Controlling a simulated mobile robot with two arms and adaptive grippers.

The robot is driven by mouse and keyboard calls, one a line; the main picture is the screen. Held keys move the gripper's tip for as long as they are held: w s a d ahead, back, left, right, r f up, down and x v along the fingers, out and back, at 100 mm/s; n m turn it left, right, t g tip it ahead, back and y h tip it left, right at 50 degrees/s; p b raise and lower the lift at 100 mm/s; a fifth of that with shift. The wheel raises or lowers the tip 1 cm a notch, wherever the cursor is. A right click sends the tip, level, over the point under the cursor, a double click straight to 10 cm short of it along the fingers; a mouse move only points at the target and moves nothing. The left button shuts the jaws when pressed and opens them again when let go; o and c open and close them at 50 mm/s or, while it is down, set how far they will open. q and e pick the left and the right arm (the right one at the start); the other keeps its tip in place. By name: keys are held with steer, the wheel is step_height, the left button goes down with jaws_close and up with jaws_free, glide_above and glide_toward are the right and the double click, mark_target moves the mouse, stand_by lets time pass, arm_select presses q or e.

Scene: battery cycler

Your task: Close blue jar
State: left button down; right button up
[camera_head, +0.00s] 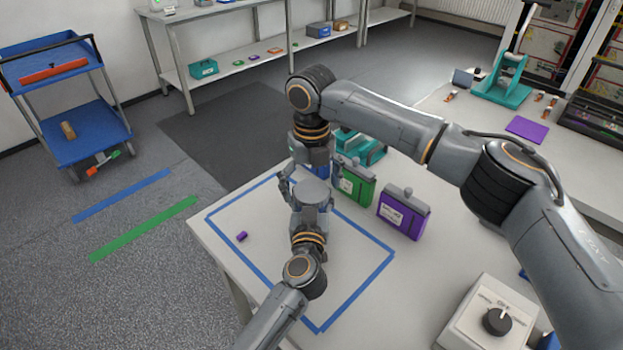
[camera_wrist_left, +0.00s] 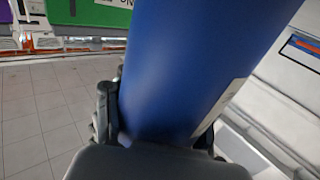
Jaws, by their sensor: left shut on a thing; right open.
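The blue jar (camera_wrist_left: 190,70) fills much of the left wrist view, with a pale label at its right edge. My left gripper (camera_wrist_left: 155,130) is shut on it, with fingers on both sides of the jar. In the head view my left gripper (camera_head: 290,184) is at the back of the blue-taped area, and only bits of the blue jar (camera_head: 325,175) show behind my wrist. My right gripper (camera_head: 308,158) is open, pointing down close above the jar. Its fingers are mostly hidden. The jar's opening and lid cannot be made out.
A green jar (camera_head: 355,184) and a purple jar (camera_head: 403,212) with knobbed lids stand to the right. A teal device (camera_head: 362,146) is behind. A small purple piece (camera_head: 242,236) lies inside the taped area, which is otherwise largely clear. A dial box (camera_head: 488,318) sits front right.

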steer(key=c, duration=1.2)
steer(key=m, duration=0.3)
steer(key=shift+c, duration=0.2)
steer(key=m, duration=0.4)
steer(key=shift+f, duration=0.1)
steer(key=m, duration=0.9)
steer(key=o, duration=1.3)
